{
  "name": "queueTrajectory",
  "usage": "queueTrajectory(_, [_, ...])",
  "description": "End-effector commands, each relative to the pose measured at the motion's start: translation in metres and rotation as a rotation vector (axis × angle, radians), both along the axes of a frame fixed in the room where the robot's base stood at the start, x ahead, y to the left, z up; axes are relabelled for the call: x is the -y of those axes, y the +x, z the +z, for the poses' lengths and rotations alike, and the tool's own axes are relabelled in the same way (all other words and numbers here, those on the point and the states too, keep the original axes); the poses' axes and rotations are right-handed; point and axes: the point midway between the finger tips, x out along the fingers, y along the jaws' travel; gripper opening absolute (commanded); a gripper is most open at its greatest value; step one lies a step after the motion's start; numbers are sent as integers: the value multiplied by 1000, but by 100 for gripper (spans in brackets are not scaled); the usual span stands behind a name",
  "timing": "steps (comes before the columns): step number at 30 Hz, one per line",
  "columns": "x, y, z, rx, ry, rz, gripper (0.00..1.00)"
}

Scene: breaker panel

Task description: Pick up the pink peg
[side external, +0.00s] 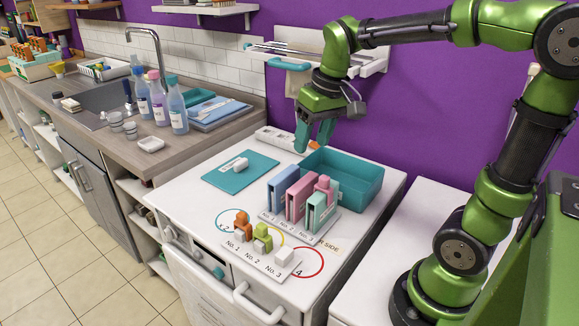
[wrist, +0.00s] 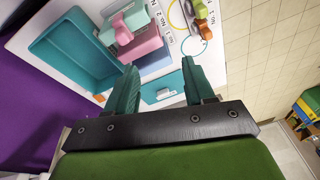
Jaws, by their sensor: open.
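The pink peg (side external: 323,184) sits at the mint block (side external: 318,210), at the right end of a row of upright blocks; its base is partly hidden. In the wrist view the pink peg (wrist: 122,28) shows near the top, beside the pink block (wrist: 140,50). My gripper (side external: 314,145) has teal fingers pointing down. It hovers above the worktop, behind the blocks and near the teal bin, apart from the peg. In the wrist view my gripper (wrist: 159,72) is open with nothing held between its fingers.
A teal bin (side external: 365,190) stands behind the blocks. A teal mat (side external: 222,181) with a white piece (side external: 240,164) lies left. In front, a plate holds an orange piece (side external: 242,224), a green piece (side external: 262,238) and a white block (side external: 284,256). A purple wall (side external: 430,130) stands behind.

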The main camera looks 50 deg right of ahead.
Motion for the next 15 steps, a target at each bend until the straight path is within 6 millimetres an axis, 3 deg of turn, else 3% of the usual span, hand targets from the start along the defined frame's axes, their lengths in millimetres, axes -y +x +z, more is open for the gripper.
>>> queueTrajectory(1, [16,14,0,-72,-22,27,53])
queueTrajectory(6, [51,38,11,-263,-62,144,53])
queueTrajectory(11, [55,37,34,-323,-63,234,53])
queueTrajectory(15, [51,30,27,-347,-45,276,53])
